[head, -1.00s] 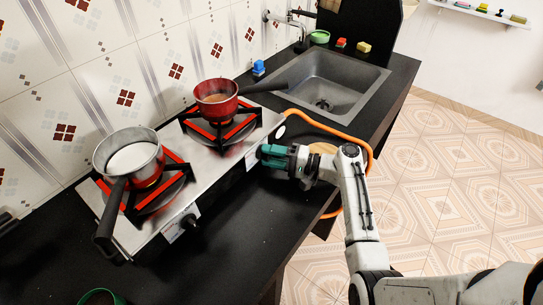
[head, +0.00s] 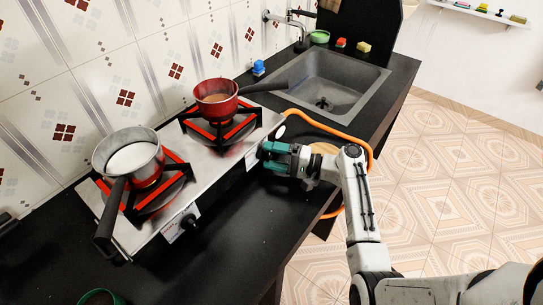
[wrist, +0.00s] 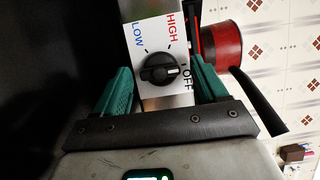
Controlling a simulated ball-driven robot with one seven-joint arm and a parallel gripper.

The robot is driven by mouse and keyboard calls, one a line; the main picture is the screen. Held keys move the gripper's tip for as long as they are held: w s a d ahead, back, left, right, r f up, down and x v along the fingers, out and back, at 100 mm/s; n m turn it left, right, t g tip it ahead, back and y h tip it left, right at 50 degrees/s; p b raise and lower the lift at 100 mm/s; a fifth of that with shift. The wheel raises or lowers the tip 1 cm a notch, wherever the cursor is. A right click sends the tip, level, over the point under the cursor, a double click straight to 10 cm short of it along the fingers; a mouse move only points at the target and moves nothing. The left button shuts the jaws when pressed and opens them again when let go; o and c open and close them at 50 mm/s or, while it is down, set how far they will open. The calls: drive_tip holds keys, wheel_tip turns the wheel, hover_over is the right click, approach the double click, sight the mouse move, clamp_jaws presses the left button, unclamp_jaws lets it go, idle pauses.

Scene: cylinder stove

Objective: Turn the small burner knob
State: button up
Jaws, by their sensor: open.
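The burner knob (wrist: 158,70) is black and round with a raised bar across it. In the wrist view it sits on a white label reading LOW, HIGH and OFF, and its bar lies nearly level, one end toward OFF. My gripper (wrist: 161,66) is open, with one green finger on each side of the knob; I cannot tell whether either touches it. In the head view my gripper (head: 267,151) is at the stove's front edge by the burner under the red pot, and it hides this knob. The stove (head: 225,163) has a second knob (head: 189,221) at the nearer burner.
A red pot (head: 214,108) stands on the far burner, its dark handle reaching over the counter. A metal pan (head: 128,139) with white contents is on the near burner. An orange hose (head: 335,130) curves behind my gripper. The sink (head: 325,88) is beyond.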

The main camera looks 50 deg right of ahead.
drive_tip(key=b+v, duration=0.1)
drive_tip(key=v, duration=0.9)
drive_tip(key=shift+s+f+b, duration=0.1)
drive_tip(key=shift+s+b, duration=0.05)
drive_tip(key=shift+b, duration=0.2)
